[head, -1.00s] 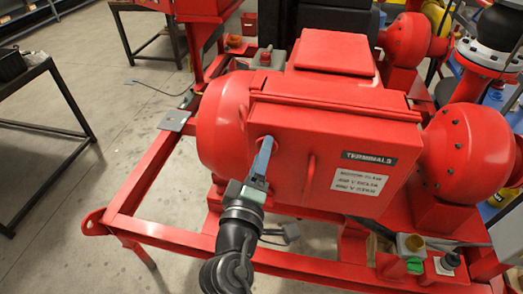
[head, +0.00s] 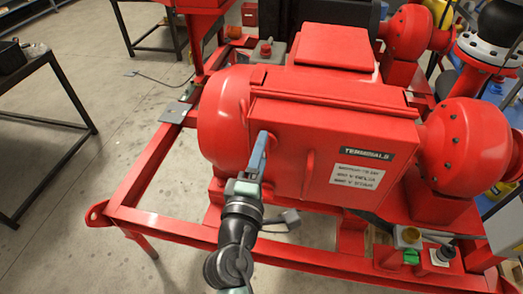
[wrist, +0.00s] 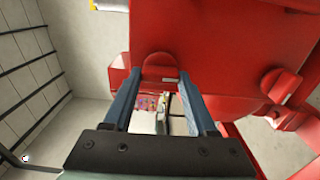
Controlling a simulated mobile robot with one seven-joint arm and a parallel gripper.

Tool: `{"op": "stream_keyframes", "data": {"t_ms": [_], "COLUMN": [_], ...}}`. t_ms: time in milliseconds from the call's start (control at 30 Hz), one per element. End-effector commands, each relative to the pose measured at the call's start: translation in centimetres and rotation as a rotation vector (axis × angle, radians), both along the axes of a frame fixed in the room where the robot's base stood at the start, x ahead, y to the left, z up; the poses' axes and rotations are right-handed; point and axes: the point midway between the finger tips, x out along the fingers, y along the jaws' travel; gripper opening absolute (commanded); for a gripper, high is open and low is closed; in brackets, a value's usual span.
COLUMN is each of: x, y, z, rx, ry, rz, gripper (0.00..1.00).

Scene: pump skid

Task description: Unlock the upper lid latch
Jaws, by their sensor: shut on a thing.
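The red terminal box (head: 340,130) with the TERMINALS label (head: 367,155) fills the middle of the head view. My gripper (head: 265,138) reaches its front face near the left end, with its blue fingers against the box. In the wrist view my gripper (wrist: 158,82) has its fingers on either side of a rounded red latch tab (wrist: 160,68), which I take as the upper lid latch. The tab sits between the fingertips. A second red tab (head: 309,163) stands on the front face to the right; it also shows in the wrist view (wrist: 282,85). My fingers hide the held tab in the head view.
A red skid frame rail (head: 165,226) runs below and left of the box. A rounded red pump housing (head: 468,138) stands at right. A dark table (head: 50,75) is at far left. The floor (head: 60,240) between is mostly clear.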

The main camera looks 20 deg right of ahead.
Motion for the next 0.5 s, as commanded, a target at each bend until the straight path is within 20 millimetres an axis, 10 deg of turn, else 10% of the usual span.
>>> {"op": "stream_keyframes", "data": {"t_ms": [133, 167, 300, 500], "x": [0.0, 0.0, 0.0, 0.0], "y": [0.01, 0.02, 0.01, 0.0], "z": [-0.03, -0.03, -0.03, -0.01], "rx": [-0.004, -0.003, -0.002, -0.002], "ry": [0.003, 0.002, 0.002, 0.001], "rz": [0.0, 0.0, 0.0, 0.0], "gripper": [0.02, 0.61, 0.86, 0.88]}}
